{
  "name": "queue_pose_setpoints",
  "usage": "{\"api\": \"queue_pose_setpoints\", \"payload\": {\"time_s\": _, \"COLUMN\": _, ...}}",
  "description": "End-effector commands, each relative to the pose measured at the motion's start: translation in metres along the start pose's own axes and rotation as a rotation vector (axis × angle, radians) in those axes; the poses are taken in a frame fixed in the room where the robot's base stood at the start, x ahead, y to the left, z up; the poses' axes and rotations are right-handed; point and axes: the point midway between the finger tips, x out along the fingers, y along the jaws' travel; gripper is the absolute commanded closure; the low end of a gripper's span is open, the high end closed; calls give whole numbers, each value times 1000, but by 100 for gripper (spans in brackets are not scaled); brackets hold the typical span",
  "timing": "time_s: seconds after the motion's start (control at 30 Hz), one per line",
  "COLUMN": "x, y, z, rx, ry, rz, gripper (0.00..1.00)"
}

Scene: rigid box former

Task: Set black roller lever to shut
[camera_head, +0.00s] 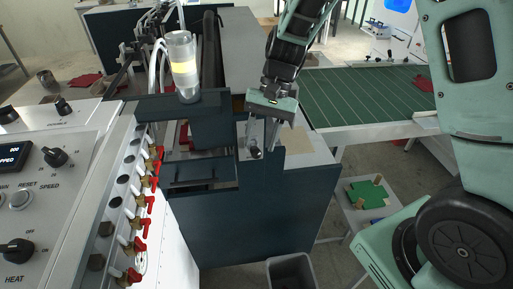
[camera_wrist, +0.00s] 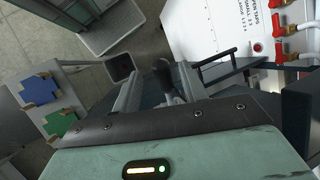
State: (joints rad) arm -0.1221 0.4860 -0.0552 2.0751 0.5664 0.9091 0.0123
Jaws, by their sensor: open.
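My gripper (camera_head: 262,146) points down over the dark blue machine housing in the middle of the head view. In the wrist view its two pale fingers (camera_wrist: 158,80) stand apart. A small black knob (camera_head: 256,153), which looks like the end of the black roller lever, sits at the fingertips in the head view. In the wrist view a black handle-like part (camera_wrist: 164,76) shows between the fingers. I cannot tell whether either finger touches it. The lever's lower part and pivot are hidden by the housing and fingers.
A clear glue cylinder (camera_head: 183,68) stands left of my gripper. A row of red-handled valves (camera_head: 148,200) and a control panel (camera_head: 40,180) lie further left. A green conveyor (camera_head: 365,95) is at right. A grey bin (camera_head: 291,270) stands on the floor in front.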

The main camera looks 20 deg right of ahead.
Motion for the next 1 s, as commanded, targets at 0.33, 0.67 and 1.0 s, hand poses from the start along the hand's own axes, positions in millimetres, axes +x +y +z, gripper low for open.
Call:
{"api": "queue_pose_setpoints", "payload": {"time_s": 0.33, "x": 40, "y": 0, "z": 1, "rx": 1, "ry": 0, "rz": 0, "gripper": 57}}
{"api": "queue_pose_setpoints", "payload": {"time_s": 0.67, "x": 43, "y": 0, "z": 0, "rx": 0, "ry": 1, "rz": 0, "gripper": 57}}
{"api": "queue_pose_setpoints", "payload": {"time_s": 1.0, "x": 43, "y": 0, "z": -1, "rx": -1, "ry": 4, "rz": 0, "gripper": 100}}
